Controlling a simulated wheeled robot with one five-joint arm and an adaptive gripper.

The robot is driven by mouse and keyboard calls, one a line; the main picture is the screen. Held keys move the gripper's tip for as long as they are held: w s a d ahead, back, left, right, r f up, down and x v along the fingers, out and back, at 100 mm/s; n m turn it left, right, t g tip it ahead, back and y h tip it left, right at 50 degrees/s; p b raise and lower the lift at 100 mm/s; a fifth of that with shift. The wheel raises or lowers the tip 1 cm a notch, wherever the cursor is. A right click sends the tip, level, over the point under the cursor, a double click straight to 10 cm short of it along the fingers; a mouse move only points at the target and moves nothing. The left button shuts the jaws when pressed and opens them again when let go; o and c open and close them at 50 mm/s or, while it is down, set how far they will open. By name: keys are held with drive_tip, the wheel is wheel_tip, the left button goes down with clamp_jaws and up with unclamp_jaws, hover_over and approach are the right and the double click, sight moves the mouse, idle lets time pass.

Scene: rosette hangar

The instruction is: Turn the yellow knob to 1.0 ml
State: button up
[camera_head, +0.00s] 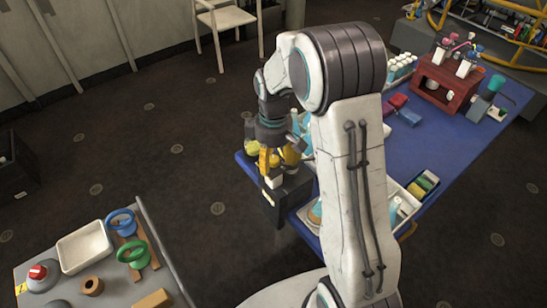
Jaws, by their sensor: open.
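My arm reaches over the near left corner of the blue table, and my gripper (270,158) points down there. It is open. Yellow parts show at and beside the gripper, small and crowded, and I cannot make out which of them is the yellow knob. I cannot tell whether the fingers touch anything. A dark block (292,192) stands just below and right of the gripper at the table corner. No volume scale or reading is legible. My own arm hides part of this area.
The blue table (425,140) carries a red rack (446,82), red and blue boxes and a tray with coloured blocks (424,184). A grey table (185,288) at lower left holds a white tray (84,246) and blue and green rings. Dark floor between them is clear. A chair (223,22) stands behind.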

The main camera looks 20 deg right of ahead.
clamp_jaws()
idle(0.4)
drive_tip(key=shift+m, duration=0.3)
drive_tip(key=m+b, duration=0.1)
drive_tip(key=m, duration=0.2)
drive_tip(key=shift+s+m+b, duration=0.1)
drive_tip(key=shift+m+b, duration=0.2)
drive_tip(key=shift+m, duration=2)
